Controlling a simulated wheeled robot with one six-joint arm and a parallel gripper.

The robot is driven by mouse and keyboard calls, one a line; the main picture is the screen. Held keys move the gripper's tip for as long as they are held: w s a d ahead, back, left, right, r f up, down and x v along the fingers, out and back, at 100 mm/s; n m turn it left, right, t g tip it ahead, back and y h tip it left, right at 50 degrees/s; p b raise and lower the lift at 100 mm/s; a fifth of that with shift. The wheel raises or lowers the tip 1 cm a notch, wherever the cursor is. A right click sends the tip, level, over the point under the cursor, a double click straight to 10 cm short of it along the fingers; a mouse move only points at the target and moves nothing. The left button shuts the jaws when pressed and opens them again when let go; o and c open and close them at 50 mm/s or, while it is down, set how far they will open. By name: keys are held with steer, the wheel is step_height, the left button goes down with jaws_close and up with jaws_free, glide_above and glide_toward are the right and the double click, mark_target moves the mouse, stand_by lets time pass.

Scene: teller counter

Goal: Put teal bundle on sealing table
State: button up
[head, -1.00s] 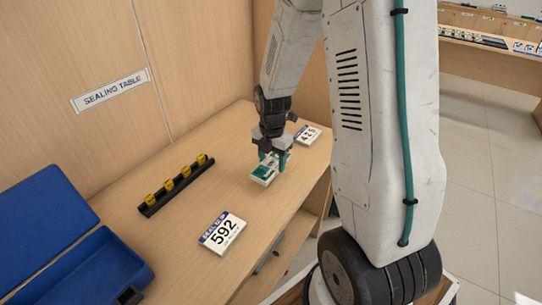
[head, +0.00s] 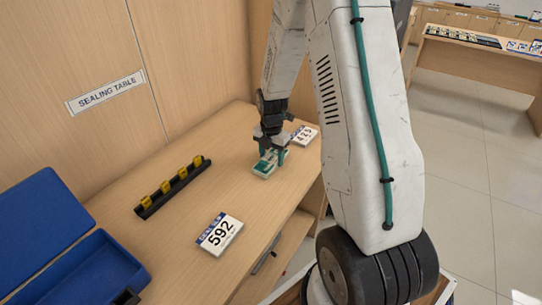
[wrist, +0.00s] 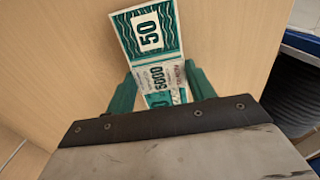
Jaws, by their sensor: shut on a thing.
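The teal bundle (wrist: 150,45) is a white and teal stack of notes marked 50, with a band around it. My gripper (head: 270,158) is shut on it, and its teal fingers show on both sides of the bundle in the wrist view (wrist: 155,90). In the head view the bundle (head: 265,169) is at or just above the top of the sealing table (head: 190,215); I cannot tell whether it touches. The sealing table is the wooden surface below the wall sign reading SEALING TABLE (head: 105,92).
A black rack with yellow pieces (head: 172,187) stands left of the gripper. An open blue box (head: 80,275) is at the far left. Bare wood lies between rack and bundle.

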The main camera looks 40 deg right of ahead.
steer(key=shift+f, duration=0.15)
steer(key=o, duration=1)
